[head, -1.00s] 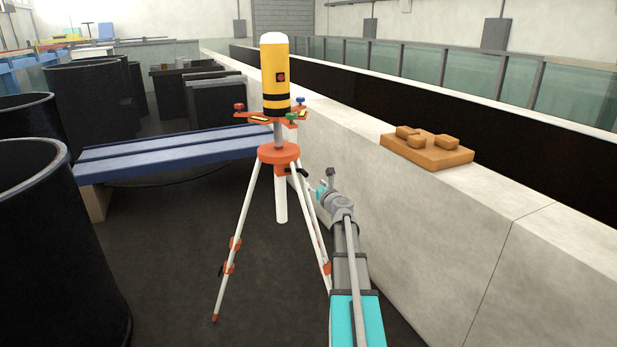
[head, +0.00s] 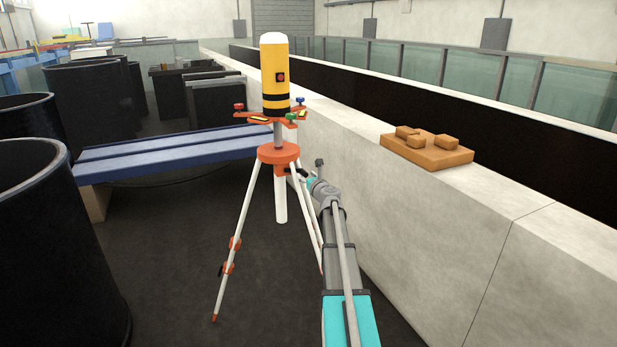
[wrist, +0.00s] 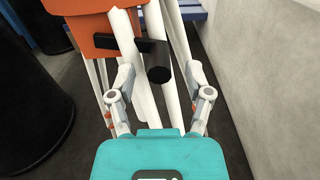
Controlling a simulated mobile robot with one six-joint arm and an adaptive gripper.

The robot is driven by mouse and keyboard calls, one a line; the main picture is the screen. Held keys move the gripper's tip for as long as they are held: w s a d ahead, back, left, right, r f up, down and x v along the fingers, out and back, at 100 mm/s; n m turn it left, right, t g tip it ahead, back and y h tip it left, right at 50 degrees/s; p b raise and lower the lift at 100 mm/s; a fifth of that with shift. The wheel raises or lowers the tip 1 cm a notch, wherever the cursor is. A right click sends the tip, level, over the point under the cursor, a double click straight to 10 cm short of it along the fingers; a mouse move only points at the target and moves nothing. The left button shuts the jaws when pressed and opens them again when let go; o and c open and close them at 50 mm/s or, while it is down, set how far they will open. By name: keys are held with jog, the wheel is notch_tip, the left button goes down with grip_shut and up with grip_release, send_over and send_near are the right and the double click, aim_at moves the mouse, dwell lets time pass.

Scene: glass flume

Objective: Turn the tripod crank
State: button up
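The tripod (head: 279,153) stands upright on the floor with white legs and an orange head, carrying a yellow instrument (head: 275,75). In the wrist view, the black crank (wrist: 158,62) sticks out from the orange housing (wrist: 95,35), with its round knob end facing the camera. My gripper (wrist: 160,74) is open, one finger on each side of the knob in the picture. No contact between fingers and knob shows, and the depth between them is hard to tell. In the head view, my arm's end is beside the tripod, just below its orange head, and mostly hides the fingers.
A concrete wall (head: 430,230) runs along the right, with an orange block (head: 428,155) on top. A blue bench (head: 170,155) stands behind the tripod. Large black tanks (head: 45,240) stand at the left. Open floor lies left of the tripod.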

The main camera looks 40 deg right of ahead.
grip_shut()
jog(key=shift+s+d+r, duration=0.1)
jog(key=shift+d, duration=0.2)
jog(key=shift+a, duration=0.1)
